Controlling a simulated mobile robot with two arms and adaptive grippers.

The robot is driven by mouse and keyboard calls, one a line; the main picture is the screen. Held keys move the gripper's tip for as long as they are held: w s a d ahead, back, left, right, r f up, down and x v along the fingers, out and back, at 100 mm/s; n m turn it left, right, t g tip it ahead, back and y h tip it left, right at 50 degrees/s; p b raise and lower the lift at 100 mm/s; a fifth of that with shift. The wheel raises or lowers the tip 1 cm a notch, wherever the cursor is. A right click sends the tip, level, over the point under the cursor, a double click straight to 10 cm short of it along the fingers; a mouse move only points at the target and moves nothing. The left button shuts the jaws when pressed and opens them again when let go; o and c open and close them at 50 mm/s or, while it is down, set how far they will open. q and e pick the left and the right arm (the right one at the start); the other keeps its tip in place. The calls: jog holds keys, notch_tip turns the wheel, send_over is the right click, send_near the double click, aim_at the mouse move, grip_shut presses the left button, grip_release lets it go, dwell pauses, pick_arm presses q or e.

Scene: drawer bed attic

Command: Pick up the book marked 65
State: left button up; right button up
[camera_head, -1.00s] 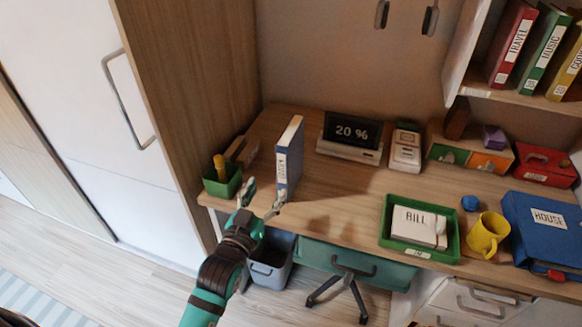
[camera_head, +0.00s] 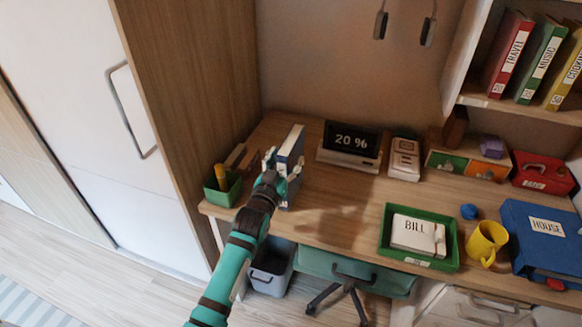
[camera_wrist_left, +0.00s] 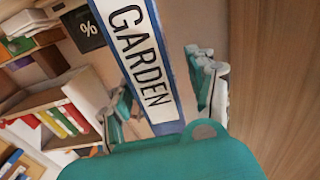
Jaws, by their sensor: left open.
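A blue book with pale pages (camera_head: 292,146) stands upright on the left part of the desk. In the left wrist view its spine reads GARDEN on a white label (camera_wrist_left: 137,50); I cannot read a 65 on it. My left gripper (camera_head: 282,170) is at the near side of this book and hides the lower part of its spine. In the left wrist view the open fingers (camera_wrist_left: 163,92) stand on either side of the spine. I cannot tell whether they touch it. My right gripper is not in view.
A green pen cup (camera_head: 222,190) stands close left of the book. A display reading 20 % (camera_head: 350,140) is to the right at the back. A green tray (camera_head: 383,236), a yellow mug (camera_head: 484,240) and a blue HOUSE binder (camera_head: 540,255) are farther right. Desk between book and tray is clear.

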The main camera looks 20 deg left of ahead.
pick_arm(q)
jog(key=w, duration=0.3)
jog(key=shift+w, duration=0.2)
jog(key=shift+c, duration=0.3)
grip_shut()
jog(key=shift+r, duration=0.1)
